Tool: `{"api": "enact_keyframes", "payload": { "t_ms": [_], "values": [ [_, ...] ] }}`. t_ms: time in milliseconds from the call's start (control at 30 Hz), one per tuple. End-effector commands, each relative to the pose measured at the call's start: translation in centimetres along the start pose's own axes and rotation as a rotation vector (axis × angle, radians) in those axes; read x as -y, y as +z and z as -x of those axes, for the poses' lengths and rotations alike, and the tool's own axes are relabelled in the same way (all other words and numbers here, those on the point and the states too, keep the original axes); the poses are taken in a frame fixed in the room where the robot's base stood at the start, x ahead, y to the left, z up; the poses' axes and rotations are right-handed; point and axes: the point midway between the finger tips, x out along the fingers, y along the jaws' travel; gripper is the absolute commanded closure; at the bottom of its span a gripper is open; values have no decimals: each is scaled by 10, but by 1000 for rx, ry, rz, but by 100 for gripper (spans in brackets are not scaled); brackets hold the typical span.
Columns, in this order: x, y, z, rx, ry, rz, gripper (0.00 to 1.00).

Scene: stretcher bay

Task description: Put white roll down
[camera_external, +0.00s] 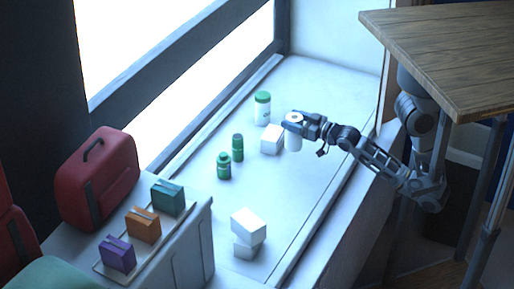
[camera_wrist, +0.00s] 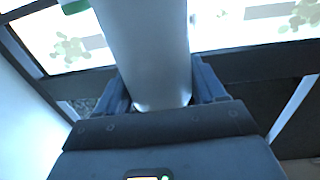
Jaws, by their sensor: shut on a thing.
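The white roll (camera_external: 293,142) stands upright at the far right part of the white counter (camera_external: 313,200), with a hole in its top. My gripper (camera_external: 292,121) is shut on the roll near its top, reaching in from the right. In the wrist view the roll (camera_wrist: 150,50) fills the upper middle, between the two fingers of my gripper (camera_wrist: 160,95). I cannot tell whether the roll's lower end touches the counter.
A white box (camera_external: 272,139) is just left of the roll. A green-capped white bottle (camera_external: 262,110) stands behind it. Small green bottles (camera_external: 224,167) and stacked white boxes (camera_external: 248,228) are nearer. A wooden table (camera_external: 460,50) overhangs at right. The counter's middle right is clear.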

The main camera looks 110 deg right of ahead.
Motion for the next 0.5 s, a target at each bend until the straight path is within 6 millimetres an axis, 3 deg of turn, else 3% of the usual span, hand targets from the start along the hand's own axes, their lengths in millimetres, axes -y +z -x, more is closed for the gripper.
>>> {"api": "enact_keyframes", "payload": {
  "t_ms": [267, 500],
  "values": [
    [96, 8, -66, -6, -66, -6, 91],
    [183, -17, -114, -9, -136, -5, 91]
  ]
}}
